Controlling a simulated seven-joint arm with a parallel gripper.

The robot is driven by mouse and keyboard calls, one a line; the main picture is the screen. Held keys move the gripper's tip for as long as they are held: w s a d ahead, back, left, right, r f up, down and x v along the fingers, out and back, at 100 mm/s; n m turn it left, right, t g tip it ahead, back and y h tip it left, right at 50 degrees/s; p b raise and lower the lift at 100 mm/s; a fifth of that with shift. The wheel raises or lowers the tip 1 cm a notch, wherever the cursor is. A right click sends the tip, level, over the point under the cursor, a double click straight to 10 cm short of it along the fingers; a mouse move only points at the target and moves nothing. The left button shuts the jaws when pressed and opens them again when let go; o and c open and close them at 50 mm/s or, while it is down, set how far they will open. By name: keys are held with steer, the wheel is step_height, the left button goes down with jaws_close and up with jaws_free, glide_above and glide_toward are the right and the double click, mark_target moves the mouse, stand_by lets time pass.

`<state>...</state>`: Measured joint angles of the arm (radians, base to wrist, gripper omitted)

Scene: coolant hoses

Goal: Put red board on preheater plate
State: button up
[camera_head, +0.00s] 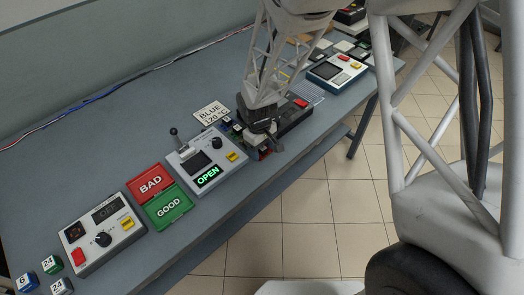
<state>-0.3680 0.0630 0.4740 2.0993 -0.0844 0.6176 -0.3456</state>
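My gripper (265,143) hangs low over the table's front edge, right of the device showing OPEN. Its fingers are small and dark, so I cannot tell whether they are open or shut. A small red patch shows right at the fingertips; I cannot tell whether it is the red board. A long dark box (293,121) with a red button lies just behind and right of the gripper, partly hidden by my arm. It may be the preheater, but its plate cannot be made out.
Left of the gripper are a grey device (207,160) with a lever and lit OPEN display, a red BAD pad (150,183), a green GOOD pad (168,208) and a BLUE 120 °C sign (211,113). Another device (103,233) and several small blocks stand at the left; a device (337,73) stands farther right.

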steer(key=shift+c, duration=0.7)
steer(key=shift+r, duration=0.15)
steer(key=shift+r, duration=0.8)
steer(key=shift+s+r, duration=0.1)
steer(key=shift+r, duration=0.85)
steer(key=s+d, duration=0.2)
steer(key=s, duration=0.5)
steer(key=s+d+r, duration=0.1)
steer(key=s+d, duration=0.2)
steer(key=s, duration=0.5)
steer(key=shift+d, duration=0.15)
steer(key=shift+r, duration=0.1)
steer(key=shift+w, duration=0.15)
step_height(320, 180, up, 5)
glide_above(263, 148)
steer(key=w+d, duration=0.5)
steer(key=w, duration=0.1)
steer(key=shift+s+d, duration=0.1)
steer(key=shift+d, duration=0.1)
